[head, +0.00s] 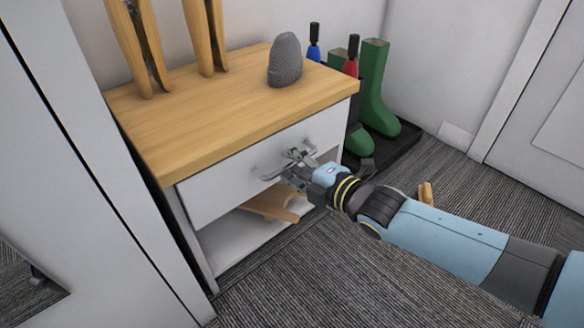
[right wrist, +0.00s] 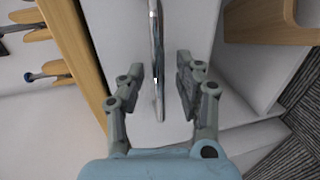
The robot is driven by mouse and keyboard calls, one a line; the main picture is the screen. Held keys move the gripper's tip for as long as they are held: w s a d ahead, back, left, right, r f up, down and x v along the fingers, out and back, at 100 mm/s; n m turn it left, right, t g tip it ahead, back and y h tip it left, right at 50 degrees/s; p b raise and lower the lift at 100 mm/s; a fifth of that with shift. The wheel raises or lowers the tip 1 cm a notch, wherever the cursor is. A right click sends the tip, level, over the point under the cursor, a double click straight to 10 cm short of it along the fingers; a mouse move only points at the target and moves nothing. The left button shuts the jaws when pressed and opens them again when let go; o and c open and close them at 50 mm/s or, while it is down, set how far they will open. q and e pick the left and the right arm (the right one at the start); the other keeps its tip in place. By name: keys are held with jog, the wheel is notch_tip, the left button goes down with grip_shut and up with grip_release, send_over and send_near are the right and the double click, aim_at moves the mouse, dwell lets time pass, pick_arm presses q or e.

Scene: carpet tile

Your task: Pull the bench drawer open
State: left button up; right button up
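The bench (head: 220,115) has a wooden top and a white drawer (head: 215,190) below it. The drawer front looks flush with the bench, so the drawer appears closed. A metal bar handle (head: 264,174) is fixed to the drawer front. My right gripper (head: 297,165) is at the right part of the handle. In the right wrist view the gripper (right wrist: 160,85) is open, with the handle (right wrist: 156,50) running between its two fingers. A gap shows on both sides of the bar. My left gripper is out of view.
A grey ribbed dome (head: 286,60) and wooden stands (head: 140,45) are on the top. A wooden piece (head: 268,204) lies on the lower shelf. Green boots (head: 375,90) stand on a dark tray to the right. The carpet (head: 300,270) before the drawer is clear.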

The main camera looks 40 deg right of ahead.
jog(key=shift+w, duration=0.25)
jog(key=shift+c, duration=0.2)
grip_shut()
dwell(0.3)
